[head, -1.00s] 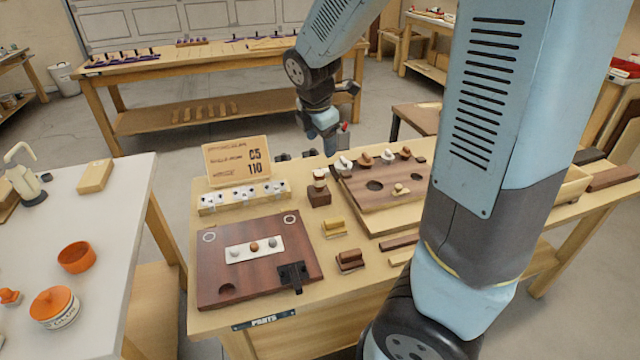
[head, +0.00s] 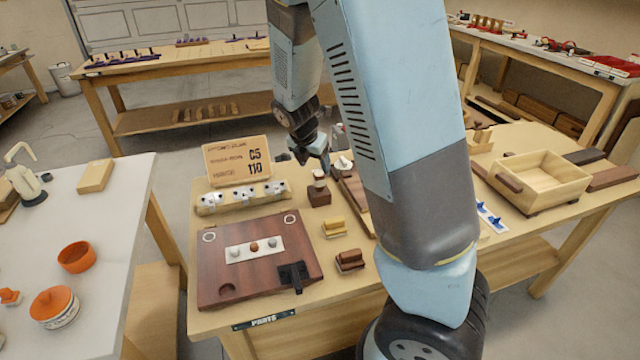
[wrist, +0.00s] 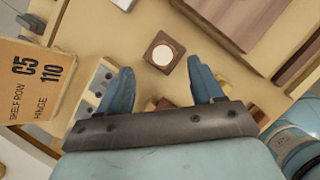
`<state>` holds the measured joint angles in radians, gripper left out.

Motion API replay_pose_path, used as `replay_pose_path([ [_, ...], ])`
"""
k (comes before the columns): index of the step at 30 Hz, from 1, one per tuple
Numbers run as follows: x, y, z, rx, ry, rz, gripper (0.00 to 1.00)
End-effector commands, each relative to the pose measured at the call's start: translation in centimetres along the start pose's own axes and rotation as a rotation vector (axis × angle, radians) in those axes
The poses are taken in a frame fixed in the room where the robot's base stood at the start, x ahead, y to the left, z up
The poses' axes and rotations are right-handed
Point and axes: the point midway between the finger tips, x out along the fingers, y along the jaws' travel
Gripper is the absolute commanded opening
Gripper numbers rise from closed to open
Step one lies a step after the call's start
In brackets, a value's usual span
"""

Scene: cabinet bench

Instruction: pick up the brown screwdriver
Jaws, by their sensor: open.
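I cannot make out a brown screwdriver for certain in either view. My gripper (head: 312,158) is open and empty above the workbench, behind a small dark wooden block with a pale round top (head: 319,191) in the head view. In the wrist view the two blue fingers of my gripper (wrist: 160,70) are spread wide, and the block's round top (wrist: 163,54) shows between and beyond their tips. My arm hides much of the bench's middle in the head view.
A sign (head: 238,161) stands behind a pale rack (head: 243,198) with white pieces, left of my gripper. A dark red-brown board (head: 215,270) lies in front. Small yellow (head: 334,228) and brown (head: 350,261) pieces lie right of it. A wooden box (head: 540,178) sits at right.

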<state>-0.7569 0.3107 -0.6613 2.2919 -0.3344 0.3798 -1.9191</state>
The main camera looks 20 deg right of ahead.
Motion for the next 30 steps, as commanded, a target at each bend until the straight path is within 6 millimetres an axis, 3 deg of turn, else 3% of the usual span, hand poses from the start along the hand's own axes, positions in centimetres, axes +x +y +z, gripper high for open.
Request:
replay_pose_path([
  [11,2.3,-0.1,0.0,0.001,0.0,-0.001,0.66],
  [24,6.7,-0.4,-0.2,0.003,0.0,-0.002,0.66],
  [30,7.2,-0.4,-0.3,0.003,0.0,0.0,0.66],
])
